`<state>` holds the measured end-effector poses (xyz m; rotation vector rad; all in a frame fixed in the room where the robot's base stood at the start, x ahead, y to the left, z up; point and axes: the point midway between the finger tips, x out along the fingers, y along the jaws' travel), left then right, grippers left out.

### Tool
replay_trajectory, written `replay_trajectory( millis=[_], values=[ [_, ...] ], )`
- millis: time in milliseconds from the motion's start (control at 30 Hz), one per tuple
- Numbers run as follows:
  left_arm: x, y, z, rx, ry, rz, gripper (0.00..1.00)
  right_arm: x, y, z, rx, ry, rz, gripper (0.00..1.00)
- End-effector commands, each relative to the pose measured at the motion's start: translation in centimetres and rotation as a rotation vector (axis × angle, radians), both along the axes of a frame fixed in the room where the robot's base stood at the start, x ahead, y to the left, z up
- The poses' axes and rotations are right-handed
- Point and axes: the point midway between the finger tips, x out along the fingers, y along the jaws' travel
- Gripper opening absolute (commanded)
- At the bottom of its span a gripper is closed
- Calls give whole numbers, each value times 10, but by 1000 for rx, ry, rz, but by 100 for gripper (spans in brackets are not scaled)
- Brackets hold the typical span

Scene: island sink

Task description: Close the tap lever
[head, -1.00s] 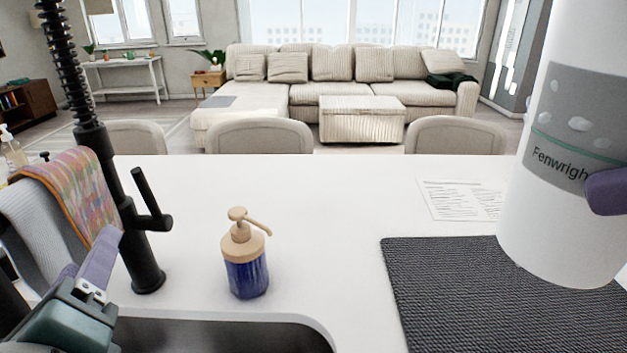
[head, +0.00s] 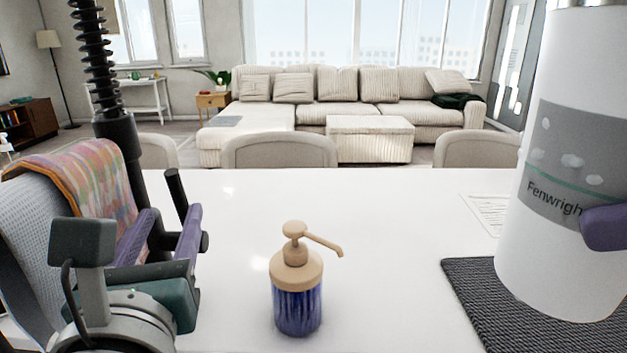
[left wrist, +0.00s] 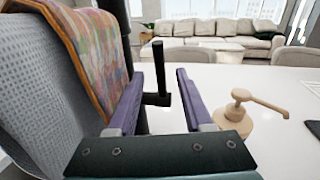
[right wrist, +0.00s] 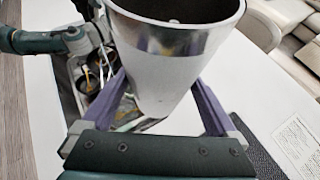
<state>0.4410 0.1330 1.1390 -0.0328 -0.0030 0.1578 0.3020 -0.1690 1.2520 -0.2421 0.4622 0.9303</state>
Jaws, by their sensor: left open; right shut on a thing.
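The black tap (head: 122,150) with a coiled spring neck stands at the left in the head view. Its lever (head: 176,192) is a thin black rod, tilted upward from a side stub. My left gripper (head: 166,232) is open beside the tap, its purple fingers close to the lever. In the left wrist view the lever (left wrist: 158,68) rises between and beyond the fingertips; I cannot tell whether they touch it. My right gripper (right wrist: 160,100) is shut on a large white canister (head: 565,240), labelled "Fenwrigh…", with a metal rim and open top.
A blue soap dispenser (head: 297,295) with a beige pump stands right of the left gripper. A dark mat (head: 490,310) lies by the canister.

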Motion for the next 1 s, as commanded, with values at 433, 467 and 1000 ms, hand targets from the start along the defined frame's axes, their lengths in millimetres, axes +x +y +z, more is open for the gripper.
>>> replay_trajectory(
  millis=[433,467,1000],
  values=[
    [61,10,0,-1,0,1,51,0,0,-5,1,-2,0,16],
    [62,10,0,-2,0,1,51,0,0,-5,1,-2,0,16],
    [64,11,0,-2,1,1,26,0,0,-5,1,-2,0,16]
  ],
)
